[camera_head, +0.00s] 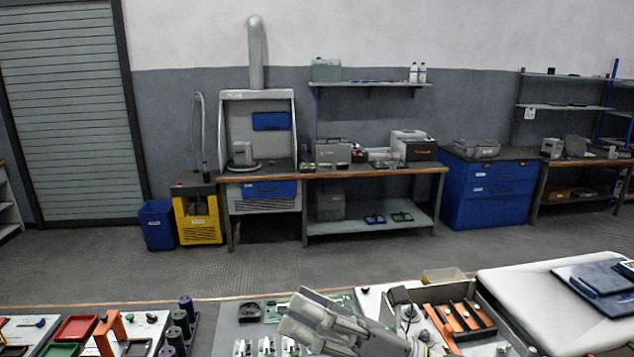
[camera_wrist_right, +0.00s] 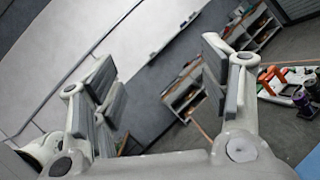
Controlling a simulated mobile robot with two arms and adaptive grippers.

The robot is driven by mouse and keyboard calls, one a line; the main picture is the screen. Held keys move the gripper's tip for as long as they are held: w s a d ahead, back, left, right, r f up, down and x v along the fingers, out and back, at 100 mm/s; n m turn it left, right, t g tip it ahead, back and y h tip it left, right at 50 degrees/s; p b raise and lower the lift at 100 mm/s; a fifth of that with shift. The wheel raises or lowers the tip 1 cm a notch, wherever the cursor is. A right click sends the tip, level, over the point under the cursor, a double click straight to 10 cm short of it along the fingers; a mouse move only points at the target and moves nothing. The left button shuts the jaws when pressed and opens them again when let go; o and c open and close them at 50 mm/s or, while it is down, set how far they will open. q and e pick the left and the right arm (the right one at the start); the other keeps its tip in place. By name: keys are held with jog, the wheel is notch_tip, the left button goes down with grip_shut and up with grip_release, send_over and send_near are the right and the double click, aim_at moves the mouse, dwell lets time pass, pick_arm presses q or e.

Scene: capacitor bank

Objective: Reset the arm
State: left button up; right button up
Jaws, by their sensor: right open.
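My right gripper (camera_head: 325,318) shows at the bottom centre of the head view, above the near workbench, pointing to the left. In the right wrist view its two fingers (camera_wrist_right: 160,90) stand wide apart with nothing between them. Beyond them are the wall and distant shelves, tilted in the picture. My left gripper is in neither view.
The near bench holds a green circuit board (camera_head: 272,309), a red tray (camera_head: 76,328), dark cylinders (camera_head: 180,322), a grey bin with orange dividers (camera_head: 490,333) and a white padded case (camera_head: 545,300). Open floor (camera_head: 330,262) lies between this bench and the back workbench (camera_head: 370,174).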

jog(key=w+d+f+m+t+h, duration=0.25)
jog(key=d+m+t+h, duration=0.4)
jog(key=m, duration=0.55)
jog(key=w+d+f+m+t+h, duration=0.1)
jog(key=w+d+m+t+h, duration=0.4)
jog(key=m+t, duration=0.45)
jog(key=s+d+f+m+g+h, duration=0.3)
jog(key=d+f+m+g+h, duration=0.15)
jog(key=f+m, duration=0.35)
jog(key=s+d+f+m+g+h, duration=0.3)
jog(key=d+f+m+h, duration=0.35)
jog(key=f, duration=0.35)
jog(key=s+f+m+g+y, duration=0.1)
jog(key=s+f+m+g, duration=0.2)
jog(key=s+f+g, duration=0.5)
jog(key=s+f+m+g+y, duration=0.1)
jog(key=s+f+m+g, duration=0.35)
jog(key=s, duration=0.85)
notch_tip(320, 180, down, 29)
jog(key=s+n+b, duration=0.1)
jog(key=s+n, duration=0.1)
jog(key=s+d+f+g, duration=0.1)
jog(key=s+d+f, duration=0.1)
jog(key=s+f, duration=1.4)
jog(key=shift+s+d+f+h+b, duration=0.35)
jog(key=shift+f+b, duration=0.1)
jog(key=shift+f, duration=0.15)
